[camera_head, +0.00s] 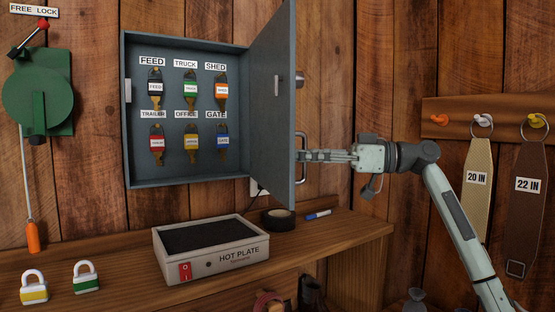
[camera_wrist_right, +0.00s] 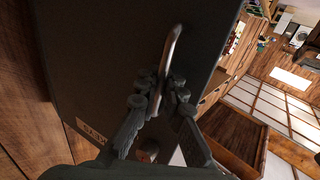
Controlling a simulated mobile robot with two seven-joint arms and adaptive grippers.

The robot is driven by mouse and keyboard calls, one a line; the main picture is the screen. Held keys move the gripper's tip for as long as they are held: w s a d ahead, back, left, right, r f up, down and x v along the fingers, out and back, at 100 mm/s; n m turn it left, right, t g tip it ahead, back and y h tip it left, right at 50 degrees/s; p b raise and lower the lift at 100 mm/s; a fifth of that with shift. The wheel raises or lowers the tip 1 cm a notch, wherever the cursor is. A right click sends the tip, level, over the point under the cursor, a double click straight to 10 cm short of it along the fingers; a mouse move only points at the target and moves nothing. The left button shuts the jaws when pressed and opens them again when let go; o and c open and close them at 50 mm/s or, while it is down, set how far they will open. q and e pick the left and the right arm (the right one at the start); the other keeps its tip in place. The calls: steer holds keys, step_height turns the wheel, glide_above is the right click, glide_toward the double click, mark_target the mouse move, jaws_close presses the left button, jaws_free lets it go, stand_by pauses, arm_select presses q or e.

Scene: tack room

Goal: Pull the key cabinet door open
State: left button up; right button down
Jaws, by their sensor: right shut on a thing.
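The grey key cabinet (camera_head: 186,45) hangs on the plank wall in the head view. Its door (camera_head: 272,110) stands open, hinged on the right and swung out toward me. Inside, several labelled keys hang in two rows. My right gripper (camera_head: 308,156) is at the door's metal handle (camera_head: 302,140), on the door's outer face. In the right wrist view the two fingers of my right gripper (camera_wrist_right: 160,92) are closed around the handle bar (camera_wrist_right: 172,48), with the dark door (camera_wrist_right: 100,50) behind it. My left gripper is in neither view.
A hot plate (camera_head: 247,255) stands on the wooden shelf (camera_head: 330,235) below the cabinet, with a tape roll (camera_head: 278,217) and a blue marker (camera_head: 318,215) behind it. Two padlocks (camera_head: 86,277) stand at the left. Straps (camera_head: 477,190) hang from pegs at the right.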

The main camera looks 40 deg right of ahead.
steer(key=shift+s+d+f, duration=0.1)
steer(key=shift+s+d, duration=0.1)
steer(key=shift+d, duration=0.5)
steer(key=shift+s+d, duration=0.2)
steer(key=shift+d, duration=0.55)
steer(key=shift+s+d+f, duration=0.1)
steer(key=shift+s+d, duration=0.1)
steer(key=shift+d, duration=0.5)
steer(key=c, duration=1.9)
jaws_free()
steer(key=shift+s+d+r, duration=0.1)
steer(key=v, duration=1.2)
steer(key=shift+r, duration=0.1)
